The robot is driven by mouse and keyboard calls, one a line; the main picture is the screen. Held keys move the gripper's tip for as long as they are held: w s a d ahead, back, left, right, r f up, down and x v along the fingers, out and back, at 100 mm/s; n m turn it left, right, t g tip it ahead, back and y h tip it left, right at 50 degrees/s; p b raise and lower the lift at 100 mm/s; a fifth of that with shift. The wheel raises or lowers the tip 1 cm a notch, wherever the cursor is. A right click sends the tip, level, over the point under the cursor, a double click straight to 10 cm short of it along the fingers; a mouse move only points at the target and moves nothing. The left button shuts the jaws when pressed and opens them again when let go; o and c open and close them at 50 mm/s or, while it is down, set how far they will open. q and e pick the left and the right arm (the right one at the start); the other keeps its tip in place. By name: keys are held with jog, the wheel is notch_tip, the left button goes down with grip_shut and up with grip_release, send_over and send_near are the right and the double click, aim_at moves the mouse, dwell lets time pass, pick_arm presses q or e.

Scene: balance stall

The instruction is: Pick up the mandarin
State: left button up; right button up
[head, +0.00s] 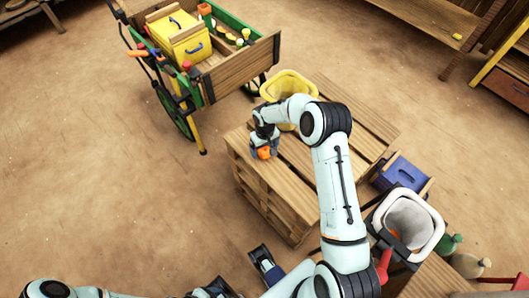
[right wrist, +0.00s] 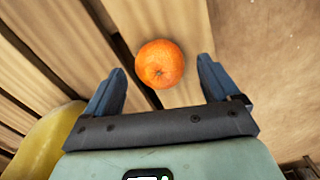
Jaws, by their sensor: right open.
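The mandarin (right wrist: 160,64) is a round orange fruit on the slatted wooden crate. In the right wrist view it sits between the tips of my right gripper (right wrist: 162,85), with a gap on both sides. The fingers are wide open and do not touch it. In the head view the mandarin (head: 264,154) shows as a small orange patch under my right gripper (head: 262,148), near the crate's left end, partly hidden by it. My left gripper (head: 267,265) is low in the head view, away from the crate; its jaw opening is unclear.
The wooden crate (head: 285,205) has a yellow basket (head: 290,80) at its back. A cart (head: 240,70) with a yellow box (head: 180,40) stands at the upper left. A blue box (head: 402,175) and a white-rimmed bucket (head: 432,215) are to the right. Open ground lies left.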

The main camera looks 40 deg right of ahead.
notch_tip(320, 180, down, 2)
jog(key=c, duration=1.2)
jog(key=shift+r, duration=0.1)
